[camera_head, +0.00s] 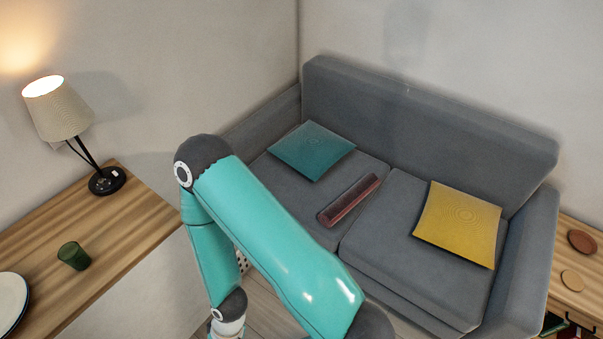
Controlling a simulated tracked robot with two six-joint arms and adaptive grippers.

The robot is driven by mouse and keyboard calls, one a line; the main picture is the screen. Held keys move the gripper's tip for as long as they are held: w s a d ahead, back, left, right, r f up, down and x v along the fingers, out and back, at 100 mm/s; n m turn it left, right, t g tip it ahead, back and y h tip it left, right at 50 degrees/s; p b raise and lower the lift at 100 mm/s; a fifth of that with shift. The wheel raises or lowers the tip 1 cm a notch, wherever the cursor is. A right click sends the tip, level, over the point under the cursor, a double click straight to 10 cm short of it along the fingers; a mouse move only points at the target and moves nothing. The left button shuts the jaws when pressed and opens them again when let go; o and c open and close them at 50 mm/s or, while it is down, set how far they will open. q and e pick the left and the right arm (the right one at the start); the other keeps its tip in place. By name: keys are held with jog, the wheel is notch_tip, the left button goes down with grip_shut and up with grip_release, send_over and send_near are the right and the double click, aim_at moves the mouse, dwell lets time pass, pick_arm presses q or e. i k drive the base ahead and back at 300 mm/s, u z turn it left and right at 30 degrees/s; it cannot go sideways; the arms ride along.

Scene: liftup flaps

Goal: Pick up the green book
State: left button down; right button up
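A green item (553,322), perhaps the green book, shows in part in the low opening under the wooden top at the bottom right. The picture's edge cuts it off, so I cannot tell its full shape. A dark red item (572,332) is beside it. No gripper is in view. One of my teal arms crosses the lower middle, bent at the elbow, and its wrist end leaves the picture at the bottom.
A grey sofa (430,110) holds a teal cushion (311,150), a yellow cushion (458,224) and a dark red long object (349,200). A wooden table (120,230) at left bears a lamp (58,108), green cup (73,256) and plate (10,300).

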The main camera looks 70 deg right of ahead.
aim_at(553, 323)
jog(key=u, duration=0.45)
jog(key=i, duration=0.2)
jog(key=z, duration=3.25)
jog(key=i, duration=0.3)
jog(key=z, duration=0.45)
jog(key=k, duration=0.65)
jog(key=z, duration=0.9)
jog(key=i, duration=0.25)
jog(key=z, duration=0.3)
